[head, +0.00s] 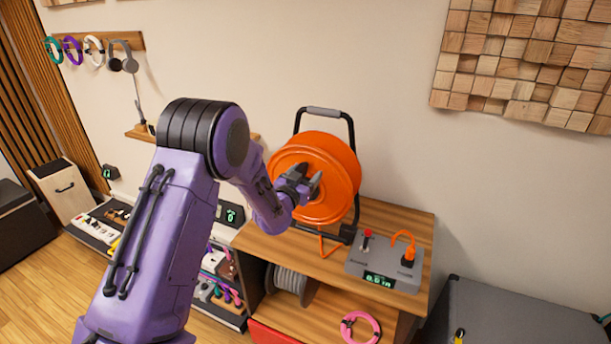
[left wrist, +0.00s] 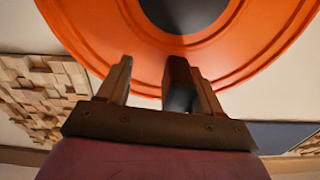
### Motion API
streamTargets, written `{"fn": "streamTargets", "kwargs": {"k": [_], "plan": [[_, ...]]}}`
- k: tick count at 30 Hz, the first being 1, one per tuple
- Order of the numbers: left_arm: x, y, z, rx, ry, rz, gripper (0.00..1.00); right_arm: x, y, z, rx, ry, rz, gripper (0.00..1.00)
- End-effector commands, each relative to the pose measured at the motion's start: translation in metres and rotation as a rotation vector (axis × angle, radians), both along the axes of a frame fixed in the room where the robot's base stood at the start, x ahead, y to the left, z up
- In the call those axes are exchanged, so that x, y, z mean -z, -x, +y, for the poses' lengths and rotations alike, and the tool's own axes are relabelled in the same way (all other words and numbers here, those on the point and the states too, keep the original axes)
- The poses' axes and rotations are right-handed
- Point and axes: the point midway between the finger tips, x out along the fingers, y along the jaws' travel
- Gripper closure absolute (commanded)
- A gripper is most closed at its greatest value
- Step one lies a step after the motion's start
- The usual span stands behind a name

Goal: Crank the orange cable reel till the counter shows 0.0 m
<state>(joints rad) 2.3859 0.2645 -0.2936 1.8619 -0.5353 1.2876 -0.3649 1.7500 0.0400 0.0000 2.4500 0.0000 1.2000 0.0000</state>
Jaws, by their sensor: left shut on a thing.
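The orange cable reel (head: 325,160) stands upright in its black frame on the wooden bench, and its orange disc (left wrist: 100,35) fills the top of the left wrist view. My left gripper (head: 308,183) is in front of the reel's face, low of its middle. It is shut on the reel's crank handle, which is mostly hidden by the fingers. The same gripper shows from behind in the left wrist view (left wrist: 150,75). The green counter display (head: 379,280) is on a grey box (head: 355,268) right of the reel; its digits are too small to read surely. My right gripper is out of view.
An orange cable end (head: 405,238) and a red-topped lever (head: 367,238) are on the grey box. A grey cable spool (head: 290,282) and a pink coil (head: 360,328) sit in the bench (head: 395,218). A dark case (head: 500,315) stands at the right.

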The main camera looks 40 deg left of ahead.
Motion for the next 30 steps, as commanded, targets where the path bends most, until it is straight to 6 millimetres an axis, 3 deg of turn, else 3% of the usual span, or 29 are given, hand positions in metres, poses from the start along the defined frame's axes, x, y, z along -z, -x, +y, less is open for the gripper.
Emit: {"fn": "streamTargets", "kwargs": {"k": [11,30], "plan": [[-0.001,0.004,-0.004,0.005,0.000,0.000,0.40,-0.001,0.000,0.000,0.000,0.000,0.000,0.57],[0.000,0.087,-0.021,0.001,-0.001,0.001,0.40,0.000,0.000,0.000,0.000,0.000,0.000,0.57]]}}
